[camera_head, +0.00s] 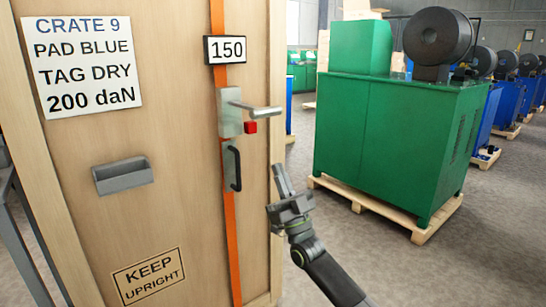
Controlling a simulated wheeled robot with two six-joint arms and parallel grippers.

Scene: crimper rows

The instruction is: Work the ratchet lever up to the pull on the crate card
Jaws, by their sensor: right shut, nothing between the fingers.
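The wooden crate (185,215) fills the left half of the view. Its white card (83,64) reads "CRATE 9, PAD BLUE, TAG DRY, 200 daN". An orange strap (234,265) runs down the crate. A black-edged plate (226,50) on it reads 150. Below is the ratchet's metal body (229,112) with a grey lever (258,111) pointing right. My left gripper is not in view.
A black handle (235,168) is below the ratchet. A grey tray-like holder (122,175) and a "KEEP UPRIGHT" label (149,276) are on the crate. A green machine (395,140) stands on a pallet (385,210) at right. Grey floor is clear between.

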